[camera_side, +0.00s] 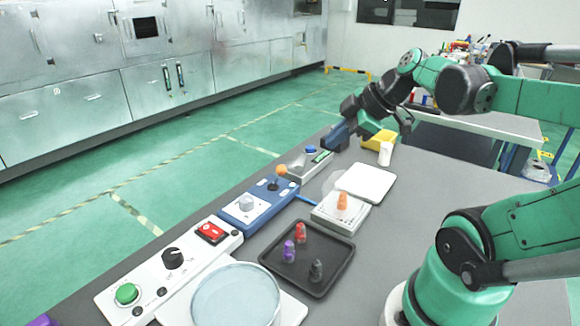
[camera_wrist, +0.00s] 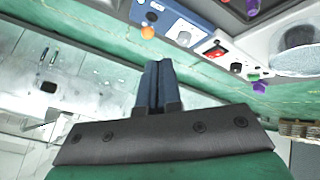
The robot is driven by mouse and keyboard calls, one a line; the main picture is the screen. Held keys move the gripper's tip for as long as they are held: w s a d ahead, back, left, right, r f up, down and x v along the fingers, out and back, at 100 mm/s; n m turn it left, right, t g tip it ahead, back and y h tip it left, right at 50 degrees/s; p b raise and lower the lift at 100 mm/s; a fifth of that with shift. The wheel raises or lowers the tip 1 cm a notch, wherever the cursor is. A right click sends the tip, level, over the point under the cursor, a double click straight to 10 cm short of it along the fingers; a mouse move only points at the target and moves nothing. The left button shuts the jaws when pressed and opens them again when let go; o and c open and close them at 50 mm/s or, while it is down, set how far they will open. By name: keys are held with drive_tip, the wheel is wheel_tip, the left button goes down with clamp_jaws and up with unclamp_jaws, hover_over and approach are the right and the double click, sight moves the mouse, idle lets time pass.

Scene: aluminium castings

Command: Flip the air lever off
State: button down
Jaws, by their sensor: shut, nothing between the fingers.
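A blue control box (camera_side: 245,210) at the table's far edge carries a lever with an orange ball (camera_side: 281,171) and a pale grey knob (camera_side: 246,201). Behind it is a grey box (camera_side: 318,165) with a blue button (camera_side: 311,149) and a pale lever-like part (camera_side: 298,161). No label is readable, so I cannot tell which is the air lever. My gripper (camera_side: 332,139) is above the far end of the grey box, apart from the orange ball. In the wrist view its dark blue fingers (camera_wrist: 158,80) are together and empty; the orange ball (camera_wrist: 147,32) shows beyond them.
A white panel (camera_side: 150,280) has a green button (camera_side: 127,293), black knob (camera_side: 172,258) and red switch (camera_side: 211,232). A black tray (camera_side: 290,268) holds small figures. A scale (camera_side: 336,216) bears an orange piece.

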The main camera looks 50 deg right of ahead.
sight(278, 177)
drive_tip(key=f, duration=0.1)
drive_tip(key=a+f+n, duration=0.2)
drive_tip(key=f, duration=0.1)
drive_tip(key=shift+s+a, duration=0.1)
drive_tip(key=shift+s, duration=0.2)
drive_tip(key=shift+x, duration=4.45)
drive_tip(key=w, duration=0.1)
drive_tip(key=w+d, duration=0.1)
drive_tip(key=w, duration=0.1)
drive_tip(key=shift+w+d+f, duration=0.1)
drive_tip(key=shift+w+d, duration=0.1)
drive_tip(key=shift+d, duration=0.05)
drive_tip(key=shift+w+d, duration=0.25)
drive_tip(key=shift+w, duration=0.1)
drive_tip(key=shift+w+r+g, duration=0.2)
drive_tip(key=shift+r+g, duration=0.1)
